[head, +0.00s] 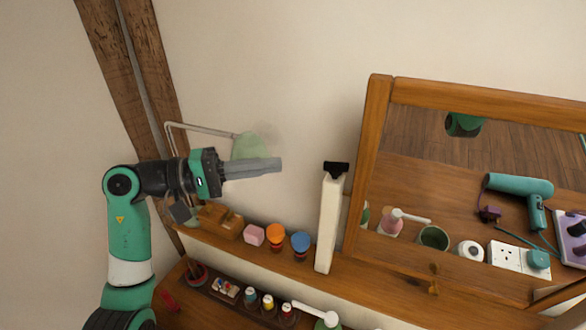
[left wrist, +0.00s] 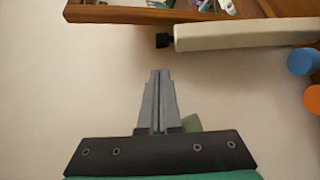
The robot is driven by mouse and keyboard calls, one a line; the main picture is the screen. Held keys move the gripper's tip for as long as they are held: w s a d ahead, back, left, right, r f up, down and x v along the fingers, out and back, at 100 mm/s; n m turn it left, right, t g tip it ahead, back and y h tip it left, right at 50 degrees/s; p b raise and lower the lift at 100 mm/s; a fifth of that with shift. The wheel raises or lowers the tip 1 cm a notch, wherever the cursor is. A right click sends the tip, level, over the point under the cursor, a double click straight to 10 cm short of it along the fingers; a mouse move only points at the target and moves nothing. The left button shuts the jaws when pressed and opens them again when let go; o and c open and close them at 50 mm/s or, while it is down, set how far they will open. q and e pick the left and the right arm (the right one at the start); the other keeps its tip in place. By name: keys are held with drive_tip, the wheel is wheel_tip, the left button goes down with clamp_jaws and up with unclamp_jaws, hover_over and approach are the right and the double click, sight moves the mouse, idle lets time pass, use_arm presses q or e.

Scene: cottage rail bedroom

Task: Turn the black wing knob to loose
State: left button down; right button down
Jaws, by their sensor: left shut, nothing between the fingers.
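The black wing knob (head: 337,168) sits on top of a white upright post (head: 329,225), left of the mirror frame. In the left wrist view the knob (left wrist: 163,41) is at the left end of the white post (left wrist: 245,35), which lies across the top. My left gripper (head: 281,164) is shut and empty, its grey fingers pointing right toward the knob at about its height in the head view. In the left wrist view the fingertips (left wrist: 159,71) are below the knob with a gap between them. My right gripper is not in view.
A wood-framed mirror (head: 378,150) stands right of the post and reflects a hair dryer and other items. A pink block (head: 254,235), an orange-topped jar (head: 276,235) and a blue-topped jar (head: 300,242) stand on the shelf left of the post. A green lamp (head: 250,147) is behind my left gripper.

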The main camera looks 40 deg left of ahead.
sight(335, 169)
use_arm(q)
drive_tip(key=p+x, duration=0.1)
drive_tip(key=x, duration=0.8)
drive_tip(key=shift+d, duration=0.1)
